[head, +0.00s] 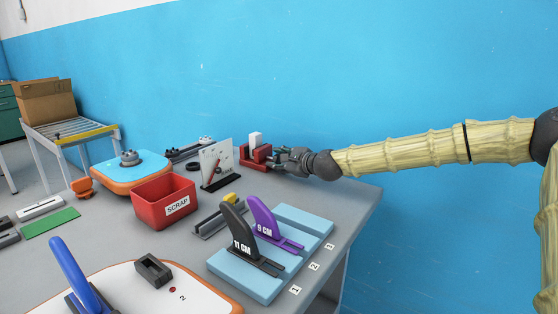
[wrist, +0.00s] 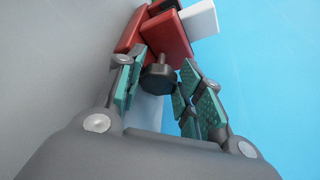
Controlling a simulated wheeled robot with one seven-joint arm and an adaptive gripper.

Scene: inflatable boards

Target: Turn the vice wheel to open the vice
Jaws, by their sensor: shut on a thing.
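The red vice (head: 251,157) stands on the back of the grey table, near the blue wall. A white block (head: 256,139) sticks up from between its jaws. In the wrist view the red vice body (wrist: 167,40) and the white block (wrist: 200,18) lie beyond my fingers. The dark vice wheel (wrist: 158,78) faces my palm. My gripper (head: 277,156) reaches the vice from the right. Its green-padded fingers (wrist: 163,70) are shut on the wheel, one on each side. In the head view the wheel is hidden by the fingers.
A white upright panel (head: 216,160) stands just left of the vice. A red SCRAP bin (head: 164,203) sits farther left and nearer. Light-blue boards (head: 248,280) with 11 CM and 9 CM pieces lie in front. The table is clear right of the vice, below my arm.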

